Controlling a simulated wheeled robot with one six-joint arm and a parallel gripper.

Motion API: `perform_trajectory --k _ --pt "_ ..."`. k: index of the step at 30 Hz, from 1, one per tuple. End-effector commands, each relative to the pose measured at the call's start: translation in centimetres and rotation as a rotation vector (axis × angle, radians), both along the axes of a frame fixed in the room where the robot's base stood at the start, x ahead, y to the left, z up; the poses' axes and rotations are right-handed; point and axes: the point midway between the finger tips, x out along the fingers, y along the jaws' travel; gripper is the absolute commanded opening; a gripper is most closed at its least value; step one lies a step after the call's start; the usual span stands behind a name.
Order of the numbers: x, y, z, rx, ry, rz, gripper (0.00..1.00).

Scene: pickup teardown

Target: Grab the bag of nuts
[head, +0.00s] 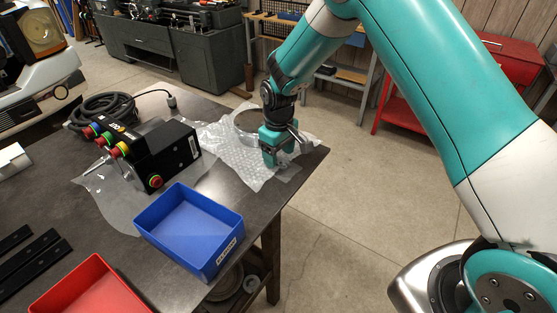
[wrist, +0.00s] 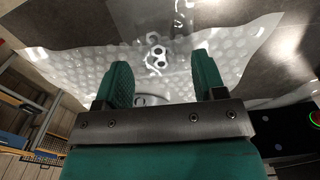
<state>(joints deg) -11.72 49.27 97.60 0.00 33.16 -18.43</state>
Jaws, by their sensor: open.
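A clear plastic bag with shiny ring-shaped nuts (wrist: 158,54) lies on the bubble wrap in the wrist view, ahead of my fingertips and roughly centred between them. In the head view the bag is mostly hidden behind my gripper and hard to tell from the wrap. My gripper (wrist: 162,76) is open and empty, with its two green fingers apart. In the head view my gripper (head: 272,160) points down low over the wrap near the table's right corner. I cannot tell whether the fingertips touch anything.
Bubble wrap (head: 226,151) covers the table's far right corner, with a round metal part (head: 246,121) on it behind my gripper. A blue bin (head: 190,225), a red bin (head: 90,290) and a black control box (head: 165,152) stand to the left. Open floor lies right.

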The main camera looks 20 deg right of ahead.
Motion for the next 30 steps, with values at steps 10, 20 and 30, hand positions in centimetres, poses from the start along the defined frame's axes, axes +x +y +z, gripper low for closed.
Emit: perform_trajectory --k 10,20,30 --pt "0.0 -0.1 -2.5 0.000 0.000 -0.001 0.64" --pt "0.0 -0.1 -2.5 0.001 -0.001 -0.001 0.11" --pt "0.0 -0.1 -2.2 0.000 -0.002 -0.001 0.09"
